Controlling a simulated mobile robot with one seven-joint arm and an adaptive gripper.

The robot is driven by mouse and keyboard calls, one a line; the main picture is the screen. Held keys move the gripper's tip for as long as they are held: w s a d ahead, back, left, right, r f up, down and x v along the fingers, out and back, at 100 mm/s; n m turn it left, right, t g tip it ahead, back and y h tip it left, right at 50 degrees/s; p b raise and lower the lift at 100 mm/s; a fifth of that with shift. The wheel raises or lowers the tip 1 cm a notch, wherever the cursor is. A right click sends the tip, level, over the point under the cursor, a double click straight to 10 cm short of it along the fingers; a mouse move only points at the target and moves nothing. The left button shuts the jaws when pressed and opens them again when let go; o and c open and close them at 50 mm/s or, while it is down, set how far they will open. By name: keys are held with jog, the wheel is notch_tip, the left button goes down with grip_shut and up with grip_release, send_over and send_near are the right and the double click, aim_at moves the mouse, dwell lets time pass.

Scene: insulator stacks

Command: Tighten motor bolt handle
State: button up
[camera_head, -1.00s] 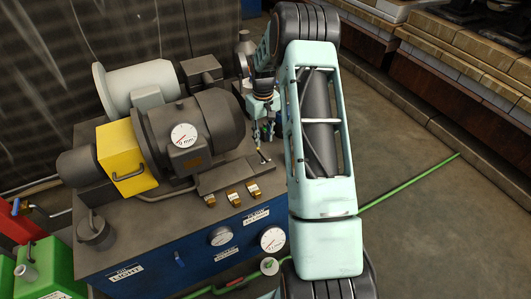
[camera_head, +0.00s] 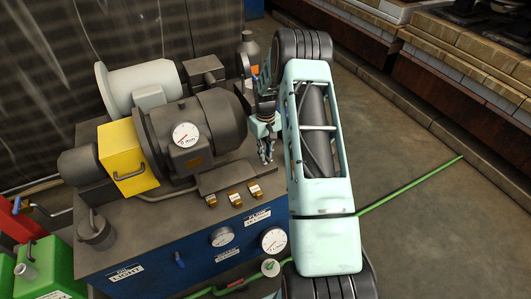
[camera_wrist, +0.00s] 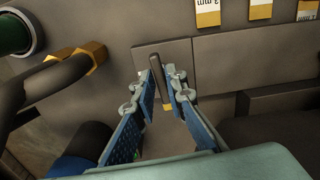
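In the wrist view a small dark upright bar, which looks like the motor bolt handle (camera_wrist: 157,80), stands on a grey plate with a yellowish bit at its base. My gripper (camera_wrist: 161,74) has its blue-padded fingers on either side of the bar, apart, with narrow gaps seeming to show beside it. In the head view my gripper (camera_head: 267,156) points down at the right end of the bench top, beside the dark motor (camera_head: 215,120). The handle cannot be made out there.
The bench (camera_head: 130,232) has dials on its blue front. Brass-coloured tags (camera_head: 236,200) lie along its front edge. A yellow box (camera_head: 120,155) sits left of the motor. In the wrist view a dark curved pipe with a brass nut (camera_wrist: 88,58) is left of my fingers.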

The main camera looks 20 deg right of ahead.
grip_shut()
jog(key=shift+m, duration=0.4)
jog(key=m+b, duration=0.1)
jog(key=m, duration=0.1)
jog(key=shift+a+m, duration=0.15)
jog(key=shift+m, duration=0.25)
jog(key=m+b, duration=0.1)
jog(key=m, duration=0.4)
jog(key=shift+w+a+b, duration=0.15)
jog(key=shift+b, duration=0.2)
jog(key=m, duration=0.6)
jog(key=shift+w+a, duration=0.15)
jog(key=shift+w+m, duration=0.1)
jog(key=shift+m, duration=2.1)
